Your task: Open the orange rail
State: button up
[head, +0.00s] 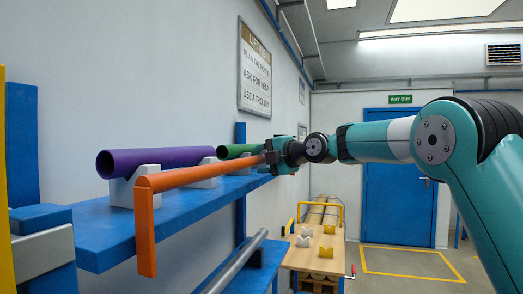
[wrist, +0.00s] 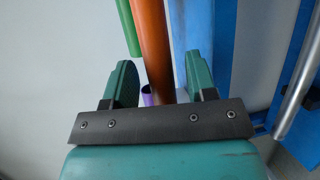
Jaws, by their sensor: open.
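The orange rail (head: 205,174) runs along the front edge of the blue shelf (head: 110,248), with a bent end hanging down at the near left. In the wrist view the orange rail (wrist: 152,40) passes between the two green fingers of my open gripper (wrist: 160,66), with a gap visible on each side. I cannot tell how deep the rail sits between them.
A purple tube (head: 155,159) and a green tube (head: 235,151) lie on white supports behind the rail. A grey metal tube (head: 235,265) is below the shelf. A wooden bench (head: 315,255) stands beyond. The floor at right is clear.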

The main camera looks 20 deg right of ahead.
jog(key=shift+w+a+f, duration=0.1)
jog(key=shift+w+a, duration=0.15)
jog(key=shift+w, duration=0.1)
jog(key=shift+c, duration=0.5)
grip_shut()
jog(key=shift+s+f+b, duration=0.1)
jog(key=shift+f+b, duration=0.05)
jog(key=shift+b, duration=0.25)
